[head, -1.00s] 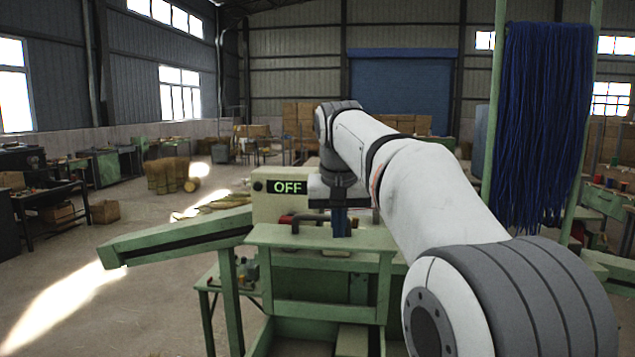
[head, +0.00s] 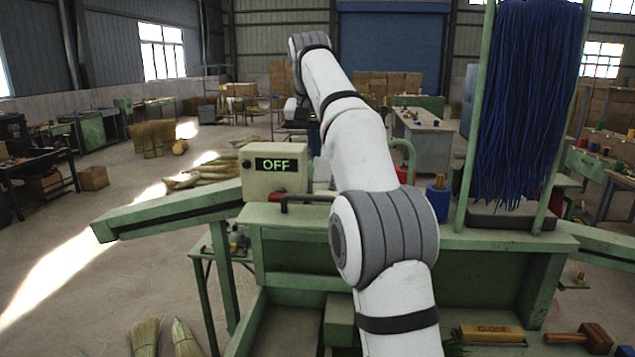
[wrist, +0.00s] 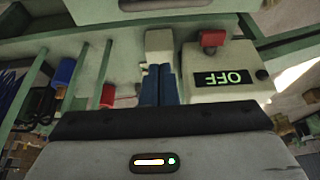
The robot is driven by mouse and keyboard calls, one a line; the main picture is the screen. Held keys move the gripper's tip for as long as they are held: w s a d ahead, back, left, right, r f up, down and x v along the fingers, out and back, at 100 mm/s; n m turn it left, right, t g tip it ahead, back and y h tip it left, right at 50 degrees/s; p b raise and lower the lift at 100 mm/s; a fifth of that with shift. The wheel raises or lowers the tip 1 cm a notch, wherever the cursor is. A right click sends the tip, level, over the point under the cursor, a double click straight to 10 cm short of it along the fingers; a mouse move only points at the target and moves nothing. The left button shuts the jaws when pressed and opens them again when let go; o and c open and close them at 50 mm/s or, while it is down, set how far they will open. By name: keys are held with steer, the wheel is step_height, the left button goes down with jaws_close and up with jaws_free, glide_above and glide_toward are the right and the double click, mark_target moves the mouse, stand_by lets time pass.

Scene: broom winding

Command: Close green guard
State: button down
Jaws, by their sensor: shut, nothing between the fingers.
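A pale green panel (head: 290,217) with a dark handle (head: 310,197) lies along the top of the green machine in the head view. It looks like the guard, but I cannot tell how far open it stands. In the wrist view, a pale green panel (wrist: 150,14) with a dark handle spans the top edge. My gripper (wrist: 158,72) shows there as two blue fingers pressed together, empty, beside the OFF box (wrist: 225,75) and apart from the handle. In the head view my arm reaches over the machine, and the fingertips are hidden.
The control box reading OFF (head: 275,170) stands behind the panel. Blue bristles (head: 525,100) hang between green posts at right. Blue (head: 438,198) and red spools stand on the machine.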

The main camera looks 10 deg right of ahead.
steer(key=x, duration=0.7)
steer(key=shift+s, duration=0.15)
steer(key=shift+s+a+f, duration=0.1)
steer(key=shift+s+f, duration=0.1)
steer(key=shift+f, duration=0.1)
steer(key=shift+s+a+f, duration=0.15)
steer(key=shift+s, duration=0.3)
steer(key=shift+s+a+f, duration=0.1)
steer(key=shift+s, duration=0.35)
steer(key=shift+s+a+f, duration=0.1)
steer(key=shift+s+f, duration=0.15)
steer(key=shift+f, duration=0.25)
steer(key=shift+s, duration=0.1)
